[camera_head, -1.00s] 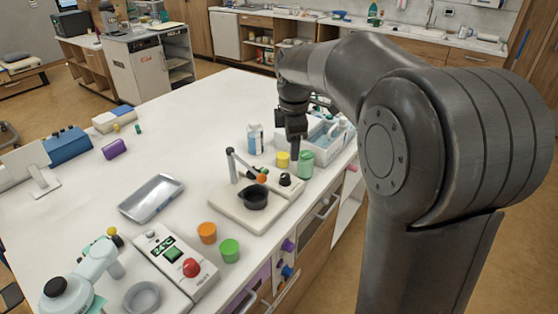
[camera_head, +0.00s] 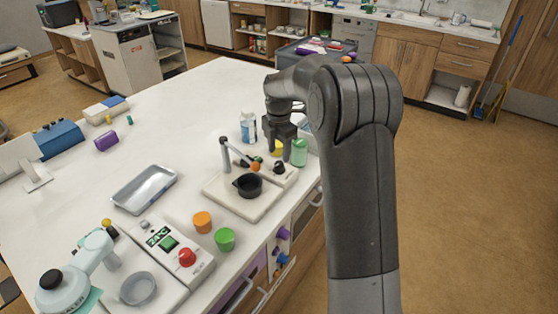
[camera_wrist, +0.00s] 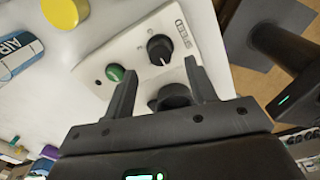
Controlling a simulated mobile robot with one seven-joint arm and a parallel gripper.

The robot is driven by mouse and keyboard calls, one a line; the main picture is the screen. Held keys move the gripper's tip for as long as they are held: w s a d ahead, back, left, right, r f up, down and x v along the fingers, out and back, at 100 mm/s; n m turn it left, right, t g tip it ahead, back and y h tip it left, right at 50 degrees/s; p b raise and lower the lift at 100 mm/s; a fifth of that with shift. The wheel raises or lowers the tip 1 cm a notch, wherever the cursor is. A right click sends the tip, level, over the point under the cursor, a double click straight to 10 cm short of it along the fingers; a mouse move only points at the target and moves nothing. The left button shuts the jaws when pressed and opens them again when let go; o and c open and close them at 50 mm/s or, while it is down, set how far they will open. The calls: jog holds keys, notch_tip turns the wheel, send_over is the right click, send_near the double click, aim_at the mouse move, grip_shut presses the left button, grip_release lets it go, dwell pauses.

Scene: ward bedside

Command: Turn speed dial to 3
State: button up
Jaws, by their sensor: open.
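The speed dial (camera_wrist: 160,48) is a black round knob with a white pointer line on a white panel, beside a "SPEED" label. In the head view the dial (camera_head: 279,168) sits on the right end of the white stirrer base (camera_head: 226,199). My gripper (camera_wrist: 162,68) is open and empty, pointing at the panel, with the dial just beyond and between its fingertips, not visibly touched. In the head view my gripper (camera_head: 281,151) hangs just above and behind the dial. The setting's number cannot be read.
A green button (camera_wrist: 115,73) is left of the dial. A dark round part (camera_wrist: 172,97) shows between the fingers. A green-capped jar (camera_head: 299,152), yellow lid (camera_head: 277,147) and bottle (camera_head: 248,127) are close by.

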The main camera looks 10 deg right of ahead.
aim_at(279, 163)
jog(key=shift+f, duration=2.25)
jog(key=shift+c, duration=0.2)
jog(key=c, duration=0.9)
jog(key=shift+c, duration=0.2)
